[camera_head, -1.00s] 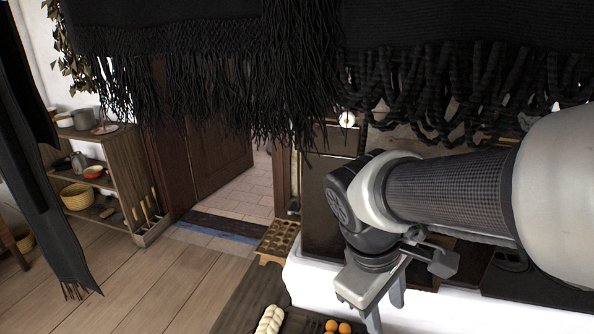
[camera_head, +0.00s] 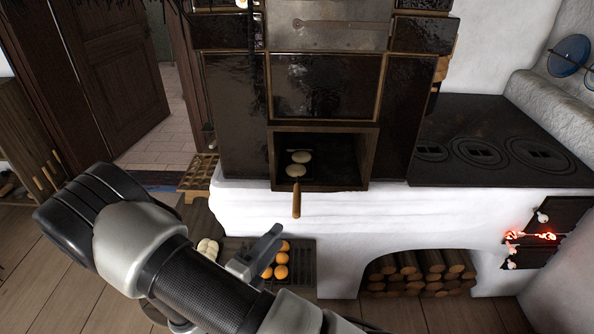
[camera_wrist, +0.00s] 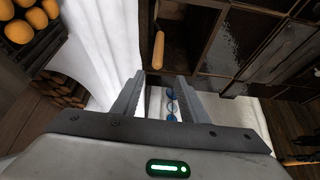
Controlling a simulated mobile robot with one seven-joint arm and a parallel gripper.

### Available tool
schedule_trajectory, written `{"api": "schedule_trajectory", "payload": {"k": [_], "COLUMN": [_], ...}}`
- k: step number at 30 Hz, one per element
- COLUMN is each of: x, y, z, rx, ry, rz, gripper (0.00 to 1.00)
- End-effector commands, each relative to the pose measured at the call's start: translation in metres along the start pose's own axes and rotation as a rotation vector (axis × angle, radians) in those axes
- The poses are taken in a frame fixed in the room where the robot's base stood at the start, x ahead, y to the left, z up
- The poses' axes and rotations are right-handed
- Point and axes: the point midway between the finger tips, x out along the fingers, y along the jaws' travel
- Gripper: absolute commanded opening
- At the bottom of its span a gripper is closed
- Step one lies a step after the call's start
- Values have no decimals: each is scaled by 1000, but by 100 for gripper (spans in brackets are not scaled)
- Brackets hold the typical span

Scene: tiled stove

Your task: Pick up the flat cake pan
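The flat cake pan (camera_head: 296,200) is in the open, dark niche of the stove. Its wooden handle sticks out over the front edge, and two pale round cakes (camera_head: 302,157) lie on it. The dark pan body is hard to tell from the niche floor. The handle also shows in the wrist view (camera_wrist: 158,50), beyond my fingertips and apart from them. My gripper (camera_wrist: 160,78) is open, with nothing held between its fingers. In the head view it is low and left of the handle, partly hidden by my arm.
Orange round items (camera_head: 281,258) sit in a dark crate below the niche, near my gripper. A braided loaf (camera_head: 207,248) lies left of them. The black stovetop (camera_head: 475,150) is at right. Firewood (camera_head: 420,272) fills the arch below, and a fire (camera_head: 530,237) glows at far right.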

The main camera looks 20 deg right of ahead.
Motion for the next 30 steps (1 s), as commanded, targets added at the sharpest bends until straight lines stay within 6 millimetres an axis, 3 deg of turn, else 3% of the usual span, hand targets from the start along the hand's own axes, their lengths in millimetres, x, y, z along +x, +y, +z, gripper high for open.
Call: {"api": "schedule_trajectory", "payload": {"k": [5, 18, 26, 30], "x": [18, 107, 126, 147], "y": [6, 6, 6, 8], "z": [3, 5, 7, 12], "rx": [-33, -28, -28, -26], "ry": [-22, -19, -21, -18], "rz": [-9, -7, -6, -6], "gripper": [40, 40, 40, 40]}}
